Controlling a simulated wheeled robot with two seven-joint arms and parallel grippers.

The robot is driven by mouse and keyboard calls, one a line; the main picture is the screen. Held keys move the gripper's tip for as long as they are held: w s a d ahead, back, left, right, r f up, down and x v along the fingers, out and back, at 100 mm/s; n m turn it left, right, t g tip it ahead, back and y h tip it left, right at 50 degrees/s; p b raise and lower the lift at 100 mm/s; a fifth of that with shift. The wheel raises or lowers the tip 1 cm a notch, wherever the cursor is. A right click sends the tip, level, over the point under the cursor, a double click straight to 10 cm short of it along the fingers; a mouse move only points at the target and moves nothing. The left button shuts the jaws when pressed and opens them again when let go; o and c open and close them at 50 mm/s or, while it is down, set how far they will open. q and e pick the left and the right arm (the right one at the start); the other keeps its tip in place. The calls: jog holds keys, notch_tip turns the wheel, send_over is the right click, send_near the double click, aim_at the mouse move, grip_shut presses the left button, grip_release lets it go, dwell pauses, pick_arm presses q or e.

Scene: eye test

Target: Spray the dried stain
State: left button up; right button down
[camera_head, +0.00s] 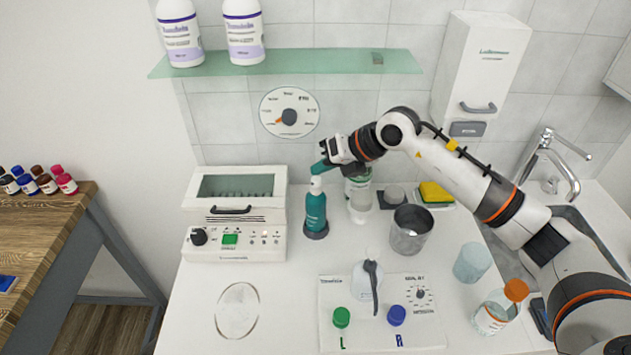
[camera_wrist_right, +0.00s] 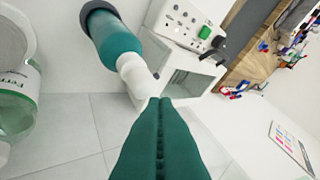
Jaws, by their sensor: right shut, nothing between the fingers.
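A teal bottle (camera_head: 315,208) with a white neck stands upright in a dark ring base on the counter, right of the white box device. It also shows in the wrist view (camera_wrist_right: 112,38). My right gripper (camera_head: 319,168) is at the top of this bottle, its green fingers shut with nothing between them. In the wrist view the fingertips (camera_wrist_right: 155,101) meet or overlap the bottle's white neck; I cannot tell whether they touch. The stain (camera_head: 237,311) is a pale oval patch with a brownish outline on the counter at front left. My left gripper is not in view.
A white box device (camera_head: 235,240) stands left of the bottle. A metal beaker (camera_head: 410,232), a glass cup (camera_head: 472,262) and an orange-capped bottle (camera_head: 497,310) stand at right. A panel (camera_head: 430,335) with knobs lies in front. A glass shelf (camera_head: 300,63) hangs above.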

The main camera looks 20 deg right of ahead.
jog(key=shift+f+b, duration=0.55)
jog(key=shift+f, duration=0.1)
dwell(0.6)
jog(key=shift+r+p, duration=0.7)
jog(key=shift+r, duration=0.4)
notch_tip(320, 180, up, 6)
jog(key=p, duration=0.3)
dwell(0.7)
